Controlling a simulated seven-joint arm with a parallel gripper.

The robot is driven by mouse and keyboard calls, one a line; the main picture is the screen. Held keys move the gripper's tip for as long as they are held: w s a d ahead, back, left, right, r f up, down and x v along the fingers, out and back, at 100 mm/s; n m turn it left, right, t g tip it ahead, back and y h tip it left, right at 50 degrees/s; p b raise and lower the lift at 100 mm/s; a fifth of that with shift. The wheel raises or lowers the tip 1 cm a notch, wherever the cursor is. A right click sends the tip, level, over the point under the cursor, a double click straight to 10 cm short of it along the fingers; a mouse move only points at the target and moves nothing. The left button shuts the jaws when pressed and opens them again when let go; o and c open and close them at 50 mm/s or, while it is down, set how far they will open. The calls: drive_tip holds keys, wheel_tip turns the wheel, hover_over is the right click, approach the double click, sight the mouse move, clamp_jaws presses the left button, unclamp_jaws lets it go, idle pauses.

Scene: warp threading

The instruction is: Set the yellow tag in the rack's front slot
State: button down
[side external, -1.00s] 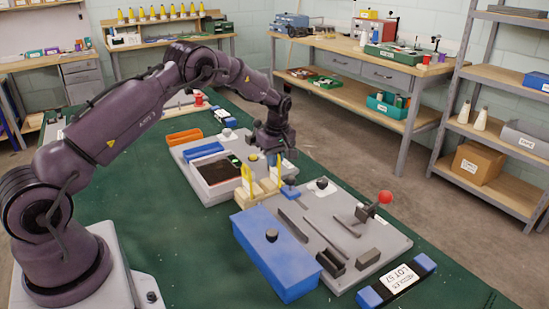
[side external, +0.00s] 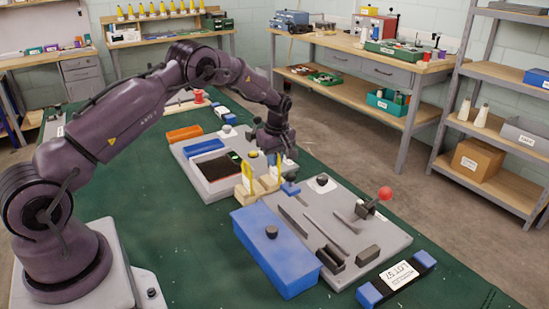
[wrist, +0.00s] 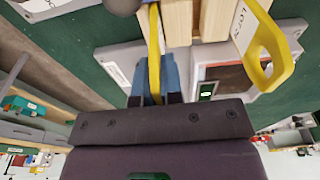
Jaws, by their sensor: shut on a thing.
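My gripper (side external: 276,157) is shut on a yellow tag (side external: 275,169) and holds it at the right part of the wooden rack (side external: 261,190). In the wrist view the held tag (wrist: 154,50) runs between my blue-grey fingers (wrist: 154,82) toward the rack's wooden blocks (wrist: 178,22). I cannot tell whether its lower end is inside a slot or just above one. A second yellow tag (side external: 248,177), a loop with a white label, stands upright in the rack's left part. It also shows at right in the wrist view (wrist: 272,62).
A blue box (side external: 275,250) with a dark knob stands just in front of the rack. A grey plate (side external: 375,238) with bars and a red-balled lever (side external: 385,193) lies to the right. A second grey plate with a dark tray (side external: 214,167) lies behind. Green mat is clear at left.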

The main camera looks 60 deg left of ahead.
drive_tip(key=shift+f, duration=0.3)
idle(0.4)
drive_tip(key=c, duration=0.9)
unclamp_jaws()
drive_tip(key=shift+o, duration=0.2)
drive_tip(key=shift+r, duration=0.1)
drive_tip(key=shift+r, duration=3.4)
